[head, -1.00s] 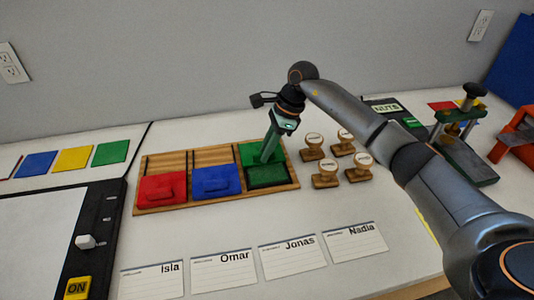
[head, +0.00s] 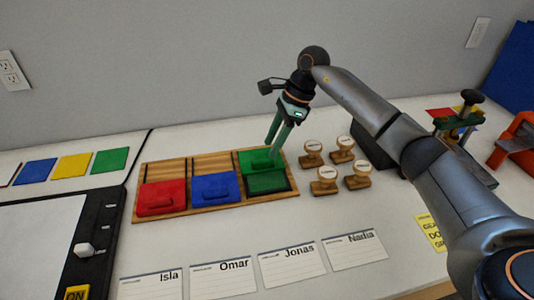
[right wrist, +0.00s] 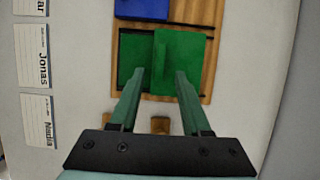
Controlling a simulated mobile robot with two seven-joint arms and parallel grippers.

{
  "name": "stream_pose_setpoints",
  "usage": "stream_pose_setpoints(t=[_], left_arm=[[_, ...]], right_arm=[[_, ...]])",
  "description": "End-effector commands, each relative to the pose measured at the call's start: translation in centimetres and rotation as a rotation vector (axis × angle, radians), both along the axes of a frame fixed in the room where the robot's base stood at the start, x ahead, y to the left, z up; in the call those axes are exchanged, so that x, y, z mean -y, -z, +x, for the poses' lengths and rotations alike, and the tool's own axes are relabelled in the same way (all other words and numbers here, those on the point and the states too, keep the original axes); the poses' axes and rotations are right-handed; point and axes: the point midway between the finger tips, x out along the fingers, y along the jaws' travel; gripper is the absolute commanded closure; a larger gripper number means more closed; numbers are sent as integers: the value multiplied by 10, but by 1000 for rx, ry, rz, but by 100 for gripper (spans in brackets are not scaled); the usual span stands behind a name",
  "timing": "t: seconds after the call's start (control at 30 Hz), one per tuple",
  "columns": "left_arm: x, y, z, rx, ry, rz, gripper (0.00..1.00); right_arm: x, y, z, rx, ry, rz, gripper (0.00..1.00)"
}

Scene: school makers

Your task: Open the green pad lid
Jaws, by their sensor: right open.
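The green lid (head: 255,159) lies back on the rear part of the wooden rack (head: 222,208), with its raised handle upward. In front of it the dark green pad (head: 268,183) is uncovered. In the right wrist view the lid (right wrist: 185,58) lies beside the pad (right wrist: 131,55). My right gripper (head: 275,152) is open, its fingers pointing down at the lid. In the right wrist view its fingertips (right wrist: 163,72) are on either side of the handle. I cannot tell whether they touch it. My left gripper is not in view.
The red lid (head: 162,198) and blue lid (head: 215,187) cover their pads to the left. Several wooden stamps (head: 326,180) stand close to the right of the rack. Name cards (head: 288,265) lie in front. A green press (head: 458,130) stands at the far right.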

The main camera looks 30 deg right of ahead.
Motion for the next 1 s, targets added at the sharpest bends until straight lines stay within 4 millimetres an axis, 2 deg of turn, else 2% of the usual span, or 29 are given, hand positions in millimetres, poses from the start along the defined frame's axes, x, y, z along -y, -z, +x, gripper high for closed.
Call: stream_pose_setpoints(t=[0.03,0.2,0.4,1.0], left_arm=[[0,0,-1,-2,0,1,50],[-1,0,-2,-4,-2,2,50],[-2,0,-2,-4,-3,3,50],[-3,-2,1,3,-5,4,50]], right_arm=[[5,-12,0,4,2,-1,52],[17,-43,-4,1,2,0,52],[26,-63,-6,0,1,0,52],[27,-66,-7,-1,1,0,52]])
